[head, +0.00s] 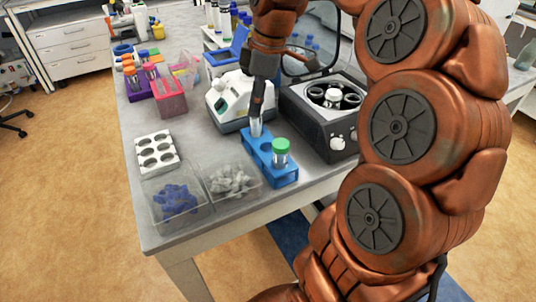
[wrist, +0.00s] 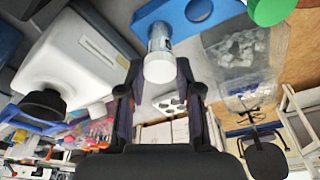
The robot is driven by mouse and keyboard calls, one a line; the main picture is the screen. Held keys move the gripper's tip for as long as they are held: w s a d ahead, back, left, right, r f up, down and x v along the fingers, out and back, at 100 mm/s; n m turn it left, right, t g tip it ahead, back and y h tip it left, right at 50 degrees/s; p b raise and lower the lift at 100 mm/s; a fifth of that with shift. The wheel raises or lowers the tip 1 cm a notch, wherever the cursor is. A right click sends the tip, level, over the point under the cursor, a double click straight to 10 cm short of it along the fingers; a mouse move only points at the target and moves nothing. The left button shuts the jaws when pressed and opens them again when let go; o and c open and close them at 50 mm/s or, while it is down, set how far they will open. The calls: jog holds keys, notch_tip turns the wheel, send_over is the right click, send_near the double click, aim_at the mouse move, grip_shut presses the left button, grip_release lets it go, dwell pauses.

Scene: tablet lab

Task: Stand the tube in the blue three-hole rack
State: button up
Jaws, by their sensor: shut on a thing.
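The blue three-hole rack (head: 264,160) stands near the front edge of the grey bench. A clear tube with a green cap (head: 281,145) stands in its near end. My gripper (head: 257,117) points down over the rack's far end and is shut on a clear, pale-topped tube (head: 256,129). In the wrist view the fingers of my gripper (wrist: 159,70) close on both sides of this tube (wrist: 160,47), and its far end meets the blue rack (wrist: 210,14). The tube looks upright. I cannot tell how deep its lower end sits in the far hole.
A black centrifuge (head: 325,115) stands right of the rack, and a white device (head: 229,100) behind it. Left are clear bins of grey caps (head: 230,180) and blue caps (head: 176,203), a white holed rack (head: 157,153) and a pink rack (head: 170,98).

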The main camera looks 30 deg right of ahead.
jog(key=shift+f+b, duration=0.35)
jog(key=shift+f, duration=0.35)
jog(key=o, duration=1)
jog(key=shift+o, duration=0.2)
jog(key=shift+s+d+r, duration=0.15)
jog(key=shift+d+r, duration=0.05)
jog(key=shift+r, duration=1)
jog(key=shift+s+d+r, duration=0.15)
jog(key=shift+d+r, duration=0.05)
jog(key=shift+r, duration=1.05)
jog(key=shift+s+d+r, duration=0.15)
jog(key=shift+d+r, duration=0.05)
jog(key=shift+r, duration=1)
